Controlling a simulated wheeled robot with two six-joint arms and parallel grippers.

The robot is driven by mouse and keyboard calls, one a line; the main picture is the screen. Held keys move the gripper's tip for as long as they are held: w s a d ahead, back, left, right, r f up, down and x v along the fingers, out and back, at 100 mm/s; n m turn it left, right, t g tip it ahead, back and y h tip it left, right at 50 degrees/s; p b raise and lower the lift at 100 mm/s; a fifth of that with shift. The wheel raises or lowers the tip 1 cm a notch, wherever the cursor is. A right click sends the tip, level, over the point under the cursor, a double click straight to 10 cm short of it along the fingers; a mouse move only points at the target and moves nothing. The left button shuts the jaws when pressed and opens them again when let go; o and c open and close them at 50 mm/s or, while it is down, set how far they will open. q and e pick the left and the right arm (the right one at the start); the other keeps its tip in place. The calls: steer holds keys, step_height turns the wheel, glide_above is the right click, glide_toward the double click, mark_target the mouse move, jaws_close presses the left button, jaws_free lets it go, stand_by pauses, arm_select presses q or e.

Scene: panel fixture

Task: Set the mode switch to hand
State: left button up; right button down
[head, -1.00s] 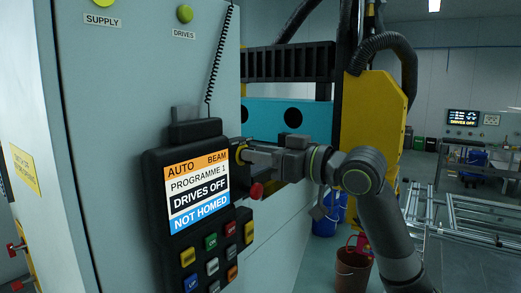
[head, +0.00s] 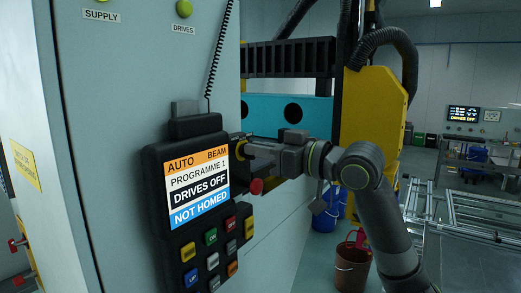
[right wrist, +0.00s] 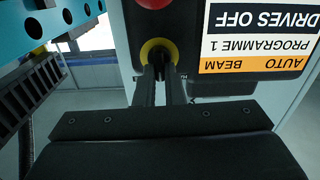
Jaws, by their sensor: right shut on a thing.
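The pendant (head: 190,236) hangs on the grey cabinet; its screen (head: 197,187) reads AUTO, BEAM, PROGRAMME 1, DRIVES OFF, NOT HOMED. The mode switch (right wrist: 159,47), a dark knob in a yellow ring, sits at the pendant's edge beside the screen. In the head view it is mostly hidden behind my right gripper (head: 248,151). My right gripper reaches in from the right and is shut on the switch knob. In the right wrist view its two fingers (right wrist: 160,74) close on the knob inside the ring. My left gripper is not in view.
A red button (head: 256,187) sticks out close below the right gripper. Several coloured keys (head: 212,260) lie below the screen. The blue beam (head: 270,116) and yellow machine housing (head: 372,120) stand behind. Buckets (head: 352,268) stand on the floor below the arm.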

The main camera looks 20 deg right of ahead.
steer(key=shift+s+a+f+n+b, duration=0.15)
steer(key=shift+n+b, duration=0.25)
steer(key=shift+n, duration=1.75)
steer(key=shift+a+r+n+b, duration=0.1)
steer(key=shift+n+b, duration=0.25)
steer(key=shift+n, duration=1.8)
steer(key=c, duration=1.5)
jaws_free()
steer(key=shift+f, duration=0.1)
steer(key=shift+b+v, duration=4.7)
steer(key=shift+v, duration=4.05)
